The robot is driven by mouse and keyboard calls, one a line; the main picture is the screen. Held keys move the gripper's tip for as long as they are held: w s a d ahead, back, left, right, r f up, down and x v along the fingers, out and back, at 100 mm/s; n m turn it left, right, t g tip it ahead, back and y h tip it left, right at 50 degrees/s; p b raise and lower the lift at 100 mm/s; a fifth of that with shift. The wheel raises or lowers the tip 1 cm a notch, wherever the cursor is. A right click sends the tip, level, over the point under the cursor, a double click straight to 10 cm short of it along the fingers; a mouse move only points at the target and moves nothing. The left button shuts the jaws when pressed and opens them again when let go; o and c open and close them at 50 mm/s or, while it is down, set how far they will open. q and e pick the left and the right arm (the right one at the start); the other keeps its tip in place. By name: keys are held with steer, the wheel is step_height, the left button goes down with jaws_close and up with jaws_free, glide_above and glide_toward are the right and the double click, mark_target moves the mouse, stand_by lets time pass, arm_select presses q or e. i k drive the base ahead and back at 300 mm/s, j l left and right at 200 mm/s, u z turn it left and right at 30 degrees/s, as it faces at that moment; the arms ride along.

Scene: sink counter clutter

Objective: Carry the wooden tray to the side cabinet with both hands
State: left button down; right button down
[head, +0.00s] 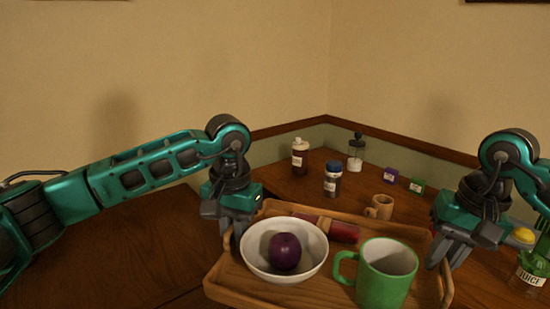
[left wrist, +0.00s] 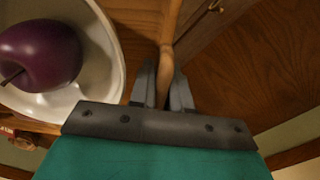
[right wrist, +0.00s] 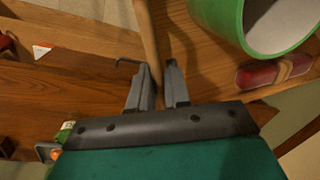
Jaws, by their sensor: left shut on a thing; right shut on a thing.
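The wooden tray (head: 238,292) is at the bottom of the head view and looks roughly level. On it are a white bowl (head: 257,262) with a purple fruit (head: 285,251) in it, a green mug (head: 383,280) and a red item (head: 340,230) behind them. My left gripper (head: 232,238) is shut on the tray's left rail, which shows between its fingers in the left wrist view (left wrist: 168,45). My right gripper (head: 440,258) is shut on the right rail, seen in the right wrist view (right wrist: 147,38). I cannot tell which surface is the side cabinet.
A bottle (head: 528,270) stands at right. The wooden surface at left (head: 130,250) looks bare.

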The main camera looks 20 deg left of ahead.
mark_target(146, 249)
steer(key=i+u, duration=0.25)
steer(key=i, duration=0.25)
steer(key=i+l+u, duration=0.1)
steer(key=i+u, duration=0.15)
steer(key=i, duration=0.25)
steer(key=u, duration=1.5)
